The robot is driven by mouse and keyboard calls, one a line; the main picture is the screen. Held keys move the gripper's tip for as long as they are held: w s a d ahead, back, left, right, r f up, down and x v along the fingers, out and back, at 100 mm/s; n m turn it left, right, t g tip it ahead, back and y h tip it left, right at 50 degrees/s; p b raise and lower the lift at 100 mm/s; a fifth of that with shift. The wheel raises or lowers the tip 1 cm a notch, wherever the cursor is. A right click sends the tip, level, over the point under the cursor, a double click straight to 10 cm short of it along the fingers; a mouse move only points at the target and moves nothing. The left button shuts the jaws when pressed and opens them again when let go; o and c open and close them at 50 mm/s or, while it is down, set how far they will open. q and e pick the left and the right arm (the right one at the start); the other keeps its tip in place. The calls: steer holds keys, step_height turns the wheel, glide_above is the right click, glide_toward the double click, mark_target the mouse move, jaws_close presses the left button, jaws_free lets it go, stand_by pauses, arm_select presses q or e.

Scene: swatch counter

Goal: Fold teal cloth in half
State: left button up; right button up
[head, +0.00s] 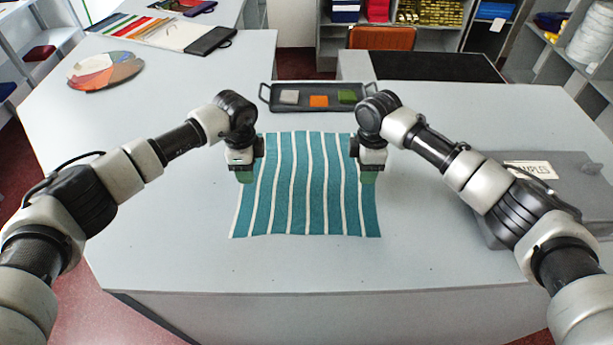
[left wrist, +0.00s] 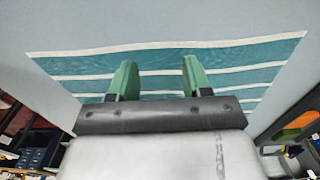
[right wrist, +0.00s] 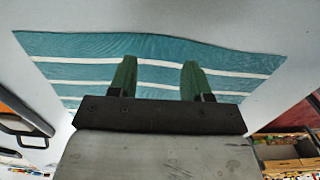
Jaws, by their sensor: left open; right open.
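The teal cloth (head: 305,190) with white stripes lies spread flat on the grey counter in the head view. My left gripper (head: 246,178) is at the cloth's left edge, pointing down, with green fingers. My right gripper (head: 367,177) is at the cloth's right edge, also pointing down. In the left wrist view the fingers (left wrist: 158,80) are apart over the striped cloth (left wrist: 230,58). In the right wrist view the fingers (right wrist: 157,78) are apart over the cloth (right wrist: 80,50). Both grippers are empty. I cannot tell how high the fingertips are above the cloth.
A dark tray (head: 270,103) with white, orange and green swatches stands behind the cloth. A grey case (head: 570,190) with a label lies at the right, partly behind my right arm. A colour fan (head: 105,70) lies at the far left. The counter in front of the cloth is clear.

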arm_select(q)
steer(key=shift+f, duration=0.75)
arm_select(e)
steer(key=shift+f, duration=0.75)
arm_select(q)
steer(key=shift+f, duration=0.1)
arm_select(e)
steer(key=shift+f, duration=0.1)
arm_select(q)
steer(key=shift+f, duration=0.15)
arm_select(e)
steer(key=shift+f, duration=0.15)
arm_select(q)
jaws_close()
arm_select(e)
jaws_close()
